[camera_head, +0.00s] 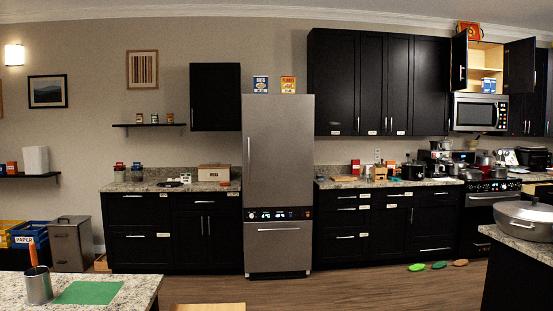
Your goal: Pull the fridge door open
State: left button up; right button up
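The fridge (279,165) is a tall, narrow grey steel unit against the back wall, at the middle of the head view. Its tall upper door appears closed, with a thin vertical handle (249,152) near the left edge. Below the door is a dark control strip (279,214), then a lower grey panel (278,248) with a horizontal handle. The fridge stands well across the room from me. Neither of my grippers shows in this view.
Wood floor (370,290) lies open before the fridge. A granite counter with a green mat (89,293) is at the near left; another with a stockpot (526,219) is at the near right. Green and brown items (439,265) lie on the floor to the right.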

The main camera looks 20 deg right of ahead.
aim_at(278, 130)
jog(key=i+l+z, duration=0.35)
jog(key=l, duration=0.15)
jog(key=i+l+z, duration=0.6)
jog(key=i, duration=0.35)
jog(key=i+l+z, duration=0.2)
jog(key=i, duration=0.4)
jog(key=i+j+u, duration=0.1)
jog(key=i+u, duration=0.3)
jog(key=i, duration=0.45)
jog(key=i+l+u, duration=0.1)
jog(key=i+u, duration=0.35)
jog(key=i, duration=0.35)
jog(key=i+j+z, duration=0.1)
jog(key=i, duration=0.4)
jog(key=i+j+z, duration=0.15)
jog(key=i, duration=0.35)
jog(key=i+j+z, duration=0.1)
jog(key=i+j, duration=0.15)
jog(key=i, duration=0.25)
jog(key=i+j+z, duration=0.1)
jog(key=i+j, duration=0.15)
jog(key=i, duration=0.25)
jog(key=i+j+z, duration=0.15)
jog(key=i+j, duration=0.15)
jog(key=i, duration=0.2)
jog(key=i+j, duration=0.1)
jog(key=j, duration=0.2)
jog(key=i+j, duration=0.25)
jog(key=j, duration=0.3)
